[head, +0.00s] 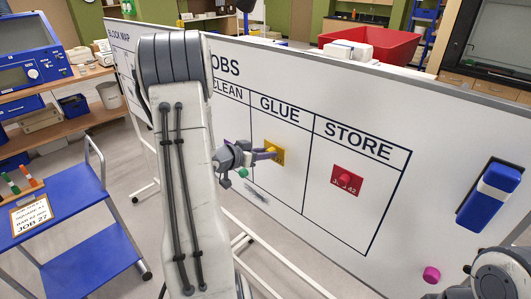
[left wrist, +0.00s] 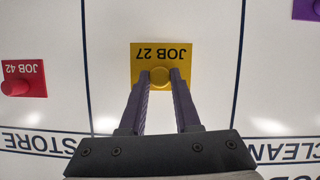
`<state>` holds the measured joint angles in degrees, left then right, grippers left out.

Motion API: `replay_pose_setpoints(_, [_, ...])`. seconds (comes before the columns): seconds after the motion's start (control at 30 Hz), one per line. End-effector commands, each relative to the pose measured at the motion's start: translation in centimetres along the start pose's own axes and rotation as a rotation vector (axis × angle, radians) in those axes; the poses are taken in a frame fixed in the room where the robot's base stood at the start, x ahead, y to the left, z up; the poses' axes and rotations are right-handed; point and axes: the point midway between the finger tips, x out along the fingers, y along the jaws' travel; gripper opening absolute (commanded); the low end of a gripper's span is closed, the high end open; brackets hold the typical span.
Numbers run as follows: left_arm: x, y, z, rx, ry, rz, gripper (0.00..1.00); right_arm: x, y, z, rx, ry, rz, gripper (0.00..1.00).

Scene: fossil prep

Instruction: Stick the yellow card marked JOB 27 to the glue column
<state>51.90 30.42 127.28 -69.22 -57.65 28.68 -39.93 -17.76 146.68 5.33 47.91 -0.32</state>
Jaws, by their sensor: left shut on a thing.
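The yellow card marked JOB 27 (head: 279,151) is at the whiteboard in the GLUE column (head: 276,170), below the heading. In the left wrist view the card (left wrist: 138,52) appears upside down, between two dark column lines, with a round yellow knob (left wrist: 159,76) on it. My left gripper (head: 268,153) is shut on the card's knob, one purple finger on each side; its fingertips also show in the left wrist view (left wrist: 160,79). The card looks flat against or very near the board; I cannot tell if it touches. My right gripper is not clearly visible.
A red JOB 42 card (head: 347,181) is in the STORE column. A purple card (left wrist: 307,9) shows in the CLEAN column. A blue eraser (head: 489,197) and a pink magnet (head: 431,274) are at the board's right. A blue cart (head: 75,225) with a clipboard stands left.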

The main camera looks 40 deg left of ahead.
Motion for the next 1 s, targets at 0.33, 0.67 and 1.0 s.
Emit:
replay_pose_setpoints(0.33, [0.0, 0.0, 0.0, 0.000, 0.000, 0.000, 0.05, 0.0, 0.0, 0.0, 0.000, 0.000, 0.000, 0.66])
replay_pose_setpoints(0.67, [0.6, 0.0, -0.2, 0.000, 0.000, 0.000, 0.05, -0.1, 0.0, 0.0, 0.000, 0.000, 0.000, 0.66])
replay_pose_setpoints(1.0, [1.2, 0.0, -0.5, 0.000, -0.001, 0.001, 0.05, -0.1, 0.0, 0.0, 0.000, 0.000, 0.000, 0.66])
